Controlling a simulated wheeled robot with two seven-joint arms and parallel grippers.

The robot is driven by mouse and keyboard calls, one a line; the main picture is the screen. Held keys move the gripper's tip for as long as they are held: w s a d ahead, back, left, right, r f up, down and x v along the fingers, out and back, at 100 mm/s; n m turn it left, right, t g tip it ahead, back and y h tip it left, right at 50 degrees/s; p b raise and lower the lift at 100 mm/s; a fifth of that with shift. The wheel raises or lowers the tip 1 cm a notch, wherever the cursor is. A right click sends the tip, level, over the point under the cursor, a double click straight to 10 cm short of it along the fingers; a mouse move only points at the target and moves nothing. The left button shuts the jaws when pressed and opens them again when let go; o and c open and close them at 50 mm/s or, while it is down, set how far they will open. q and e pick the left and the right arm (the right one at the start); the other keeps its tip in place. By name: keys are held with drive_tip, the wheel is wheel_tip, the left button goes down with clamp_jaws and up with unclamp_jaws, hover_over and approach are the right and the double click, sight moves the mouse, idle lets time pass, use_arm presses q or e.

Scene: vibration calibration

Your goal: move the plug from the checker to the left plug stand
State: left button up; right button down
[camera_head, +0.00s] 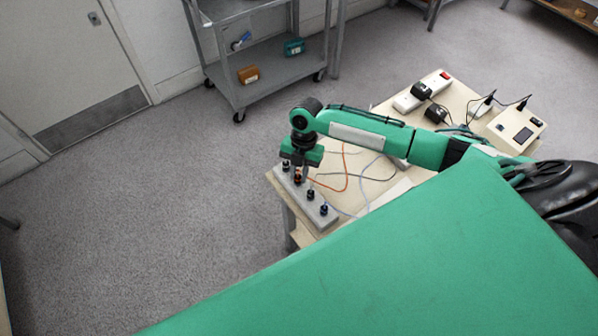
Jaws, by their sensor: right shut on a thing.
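A long pale grey plug stand (324,221) lies along the near left edge of the table. Several dark plugs stand upright in it, including one with a blue base (323,209). My right gripper (298,177) points down over the far half of the stand. It is shut on a plug with an orange-brown part (297,179), at or just above the stand; I cannot tell whether the plug is seated. A pale box with a dark screen (521,136), possibly the checker, sits at the table's right end. My left gripper is out of view.
The cream table (375,178) carries loose orange and pale cables. A power strip (421,91) with black adapters lies at the back. A grey cart (270,66) stands behind on the floor. The floor left of the table is clear.

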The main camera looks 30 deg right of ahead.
drive_tip(key=shift+f, duration=0.2)
idle(0.5)
drive_tip(key=c, duration=1.2)
unclamp_jaws()
drive_tip(key=shift+c, duration=0.2)
drive_tip(key=shift+r, duration=0.1)
drive_tip(key=shift+p+v, duration=1.9)
drive_tip(key=shift+v, duration=0.6)
